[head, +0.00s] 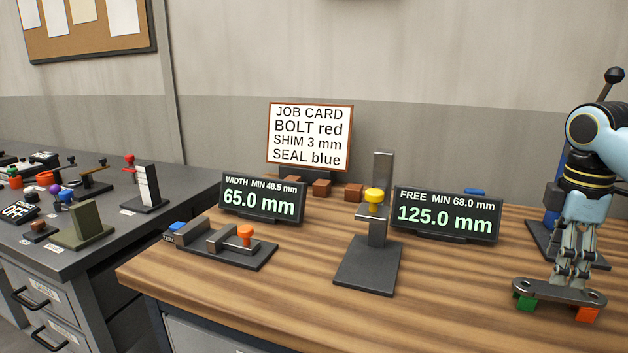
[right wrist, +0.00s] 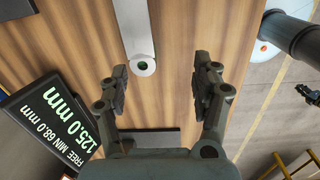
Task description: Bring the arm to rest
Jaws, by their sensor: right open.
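My right gripper (head: 572,278) points down at the right end of the wooden bench in the head view. Its fingertips show just above or behind a grey metal link (head: 535,290), which lies across a green block (head: 525,303) and an orange block (head: 587,314). In the right wrist view the fingers (right wrist: 163,76) are spread wide with nothing between them. A grey bar with a pale round ring at its end (right wrist: 136,35) lies beyond the fingertips, apart from them. My left gripper is out of view.
A display reading 125.0 mm (head: 448,216) and a black stand with a yellow knob (head: 367,265) are left of the gripper. A second gauge with an orange knob (head: 245,234) stands farther left. A dark base (head: 600,258) is behind my right arm. The front bench middle is clear.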

